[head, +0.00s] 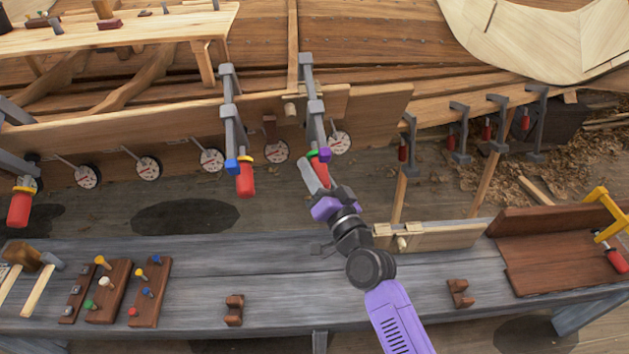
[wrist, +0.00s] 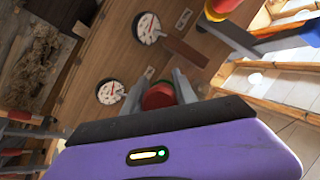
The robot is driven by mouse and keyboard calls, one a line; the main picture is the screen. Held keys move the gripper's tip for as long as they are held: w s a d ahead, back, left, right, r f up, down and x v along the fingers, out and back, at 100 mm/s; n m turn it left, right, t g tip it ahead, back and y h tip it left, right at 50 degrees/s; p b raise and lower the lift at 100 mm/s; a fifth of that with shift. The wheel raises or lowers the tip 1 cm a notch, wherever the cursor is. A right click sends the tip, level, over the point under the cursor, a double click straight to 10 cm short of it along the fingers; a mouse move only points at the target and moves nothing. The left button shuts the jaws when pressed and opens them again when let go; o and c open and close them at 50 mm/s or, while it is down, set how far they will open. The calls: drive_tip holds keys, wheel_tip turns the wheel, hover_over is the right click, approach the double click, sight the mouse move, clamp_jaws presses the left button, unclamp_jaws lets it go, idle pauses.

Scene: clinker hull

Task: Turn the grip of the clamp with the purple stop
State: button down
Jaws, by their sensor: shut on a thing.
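The clamp with the purple stop (head: 325,155) hangs on the hull plank in the middle of the head view. It has a grey bar (head: 315,115), a green collar (head: 312,154) and a red grip (head: 321,173). My gripper (head: 316,177) is shut on this red grip, with a grey finger along its left side. In the wrist view the red grip (wrist: 157,97) shows between the fingers, partly hidden by my gripper's body. The purple stop is not clearly visible in the wrist view.
Just left hangs another clamp with a blue stop (head: 231,166), yellow collar and red grip (head: 245,181). Dials (head: 276,151) line the plank behind. Below is a grey bench (head: 280,270) with pegged blocks (head: 108,290) at left and a brown board (head: 550,250) at right.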

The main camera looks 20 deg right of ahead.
drive_tip(key=shift+b, duration=0.35)
idle(0.3)
drive_tip(key=c, duration=1)
unclamp_jaws()
drive_tip(key=shift+o, duration=0.2)
drive_tip(key=s+b, duration=0.1)
drive_tip(key=s, duration=0.6)
drive_tip(key=shift+s+d+f, duration=0.25)
drive_tip(key=shift+s+f, duration=0.15)
